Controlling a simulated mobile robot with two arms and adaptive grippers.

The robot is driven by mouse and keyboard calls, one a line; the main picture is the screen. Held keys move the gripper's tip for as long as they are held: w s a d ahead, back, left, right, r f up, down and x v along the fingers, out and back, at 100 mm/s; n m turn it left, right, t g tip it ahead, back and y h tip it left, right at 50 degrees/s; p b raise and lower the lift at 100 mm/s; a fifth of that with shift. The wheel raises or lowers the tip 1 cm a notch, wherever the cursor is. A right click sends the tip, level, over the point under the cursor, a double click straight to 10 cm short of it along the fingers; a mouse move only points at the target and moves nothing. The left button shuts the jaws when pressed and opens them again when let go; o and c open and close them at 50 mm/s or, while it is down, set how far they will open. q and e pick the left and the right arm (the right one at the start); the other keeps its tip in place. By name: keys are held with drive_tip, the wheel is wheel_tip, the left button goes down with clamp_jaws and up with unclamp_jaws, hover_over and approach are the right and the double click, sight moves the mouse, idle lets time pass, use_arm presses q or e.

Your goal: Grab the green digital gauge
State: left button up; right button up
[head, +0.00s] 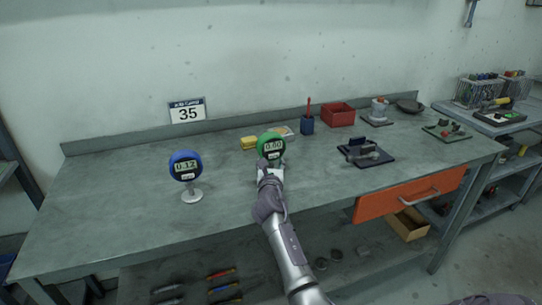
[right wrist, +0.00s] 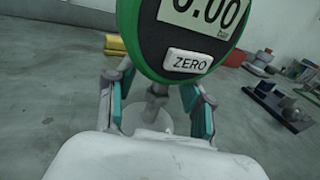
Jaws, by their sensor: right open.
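The green digital gauge (head: 271,146) stands upright on the bench and reads 0.00. In the right wrist view its green-rimmed face (right wrist: 190,35) with a ZERO button fills the top, and its stem and pale round base show below. My right gripper (head: 272,168) is in front of the gauge's lower part. In the right wrist view its open fingers (right wrist: 158,95) stand on either side of the stem, with a gap visible on both sides. A blue digital gauge (head: 185,166) reading 0.12 stands to the left. My left gripper is not in view.
A yellow block (head: 249,142) lies behind the green gauge. A blue pen cup (head: 307,125), a red bin (head: 338,115) and a dark plate with a metal part (head: 366,153) are to the right.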

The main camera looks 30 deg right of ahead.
clamp_jaws()
drive_tip(key=shift+r, duration=0.15)
